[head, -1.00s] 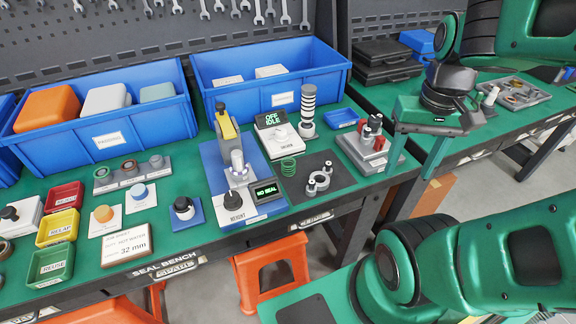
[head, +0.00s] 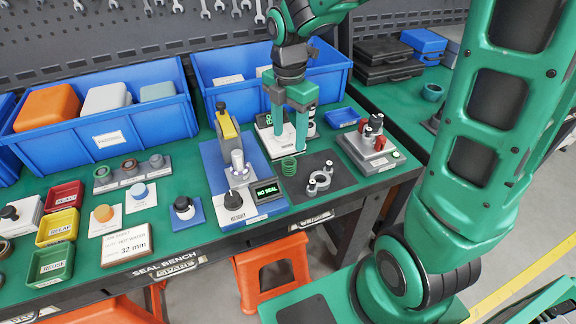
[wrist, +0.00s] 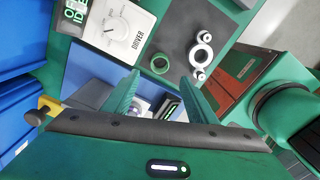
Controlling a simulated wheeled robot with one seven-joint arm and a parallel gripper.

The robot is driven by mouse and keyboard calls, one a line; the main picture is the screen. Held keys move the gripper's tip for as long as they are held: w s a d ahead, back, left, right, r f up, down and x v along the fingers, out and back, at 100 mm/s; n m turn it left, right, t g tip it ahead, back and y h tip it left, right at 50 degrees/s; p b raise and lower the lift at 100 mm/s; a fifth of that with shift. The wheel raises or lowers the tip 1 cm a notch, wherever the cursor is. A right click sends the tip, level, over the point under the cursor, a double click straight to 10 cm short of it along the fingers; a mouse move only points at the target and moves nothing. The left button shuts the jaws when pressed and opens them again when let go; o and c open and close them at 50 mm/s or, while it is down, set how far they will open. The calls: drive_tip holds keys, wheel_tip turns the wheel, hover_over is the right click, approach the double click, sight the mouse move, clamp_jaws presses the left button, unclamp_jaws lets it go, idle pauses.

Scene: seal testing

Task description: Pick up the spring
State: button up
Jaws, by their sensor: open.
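In the wrist view the spring (wrist: 159,64) shows as a green ring beyond and between the fingertips. My gripper (head: 290,140) is open and empty, pointing down just above and behind the spring in the head view. Its two green fingers also show in the wrist view (wrist: 160,85). I see no contact between the fingers and the spring.
The white driver unit (wrist: 125,30) is beside the spring, partly behind my fingers in the head view. The dark mat (head: 328,194) holds a metal ring part (head: 319,182). A press (head: 228,130) on a blue base stands left. A grey fixture (head: 370,150) stands right.

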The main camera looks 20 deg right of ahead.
hover_over(290, 161)
drive_tip(key=s+a, duration=0.1)
wheel_tip(290, 161, down, 5)
drive_tip(key=shift+s+a+r, duration=0.15)
drive_tip(key=shift+r, duration=0.05)
drive_tip(key=shift+d+f, duration=0.2)
drive_tip(key=shift+f, duration=1.4)
drive_tip(key=shift+d+f, duration=0.2)
drive_tip(key=shift+f, duration=1.35)
drive_tip(key=shift+c, duration=0.7)
drive_tip(key=c, duration=1)
